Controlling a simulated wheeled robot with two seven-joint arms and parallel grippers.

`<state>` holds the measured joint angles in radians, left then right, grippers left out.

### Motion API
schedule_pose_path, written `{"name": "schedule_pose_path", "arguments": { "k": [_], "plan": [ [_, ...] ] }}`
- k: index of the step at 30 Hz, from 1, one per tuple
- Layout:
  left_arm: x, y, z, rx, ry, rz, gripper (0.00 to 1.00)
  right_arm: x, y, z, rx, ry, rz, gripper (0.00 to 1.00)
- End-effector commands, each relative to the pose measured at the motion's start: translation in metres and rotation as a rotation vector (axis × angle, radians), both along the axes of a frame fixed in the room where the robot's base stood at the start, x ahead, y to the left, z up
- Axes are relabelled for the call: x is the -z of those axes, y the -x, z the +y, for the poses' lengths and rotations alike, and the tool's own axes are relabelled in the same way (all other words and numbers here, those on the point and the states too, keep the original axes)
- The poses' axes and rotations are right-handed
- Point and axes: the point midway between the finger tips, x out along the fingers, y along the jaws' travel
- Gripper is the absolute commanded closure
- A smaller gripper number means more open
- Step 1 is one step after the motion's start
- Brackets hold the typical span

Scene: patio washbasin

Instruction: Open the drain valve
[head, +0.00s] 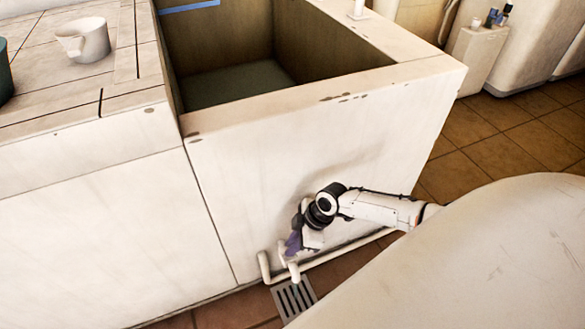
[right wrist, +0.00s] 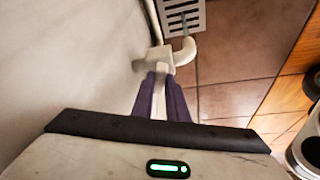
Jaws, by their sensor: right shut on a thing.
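The drain valve (right wrist: 158,60) is a pale fitting on a cream pipe low against the basin's front wall; it also shows in the head view (head: 287,253). My right gripper (right wrist: 160,82) has its purple fingers shut on the pale valve handle (right wrist: 159,103), which lies between them. In the head view my right gripper (head: 293,245) reaches down to the valve, and the fingers partly hide it. The bent spout (right wrist: 186,49) points at the floor grate (right wrist: 183,14). A thin greyish streak shows between spout and grate; I cannot tell surely whether it is water. My left gripper is not in view.
The deep stone basin (head: 310,122) has a dull grey-green bottom, perhaps water. A white cup (head: 84,40) stands on the tiled counter at the left. A cream pipe (head: 345,250) runs along the wall's foot. Brown floor tiles (head: 505,150) are open at the right.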

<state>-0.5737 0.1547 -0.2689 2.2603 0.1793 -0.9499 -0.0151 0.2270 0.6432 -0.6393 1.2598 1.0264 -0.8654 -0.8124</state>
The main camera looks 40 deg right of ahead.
Motion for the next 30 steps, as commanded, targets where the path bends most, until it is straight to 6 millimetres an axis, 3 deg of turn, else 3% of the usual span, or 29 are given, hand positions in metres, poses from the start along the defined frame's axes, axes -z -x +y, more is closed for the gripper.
{"name": "schedule_pose_path", "arguments": {
  "k": [12, 13, 16, 25, 30],
  "plan": [
    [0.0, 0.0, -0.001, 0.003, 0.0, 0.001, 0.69, 0.0, 0.0, 0.0, -0.008, 0.002, 0.0, 1.0],
    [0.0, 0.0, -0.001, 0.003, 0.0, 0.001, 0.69, 0.0, 0.0, 0.0, -0.008, 0.002, 0.0, 0.85],
    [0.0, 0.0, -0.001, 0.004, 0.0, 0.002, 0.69, 0.0, 0.0, 0.0, -0.008, 0.002, 0.0, 0.68],
    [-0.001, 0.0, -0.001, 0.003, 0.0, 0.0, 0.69, -0.001, 0.0, 0.0, -0.007, 0.001, 0.0, 0.68],
    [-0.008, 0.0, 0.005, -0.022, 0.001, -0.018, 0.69, -0.019, 0.004, -0.007, -0.007, 0.003, 0.0, 0.68]
  ]
}}
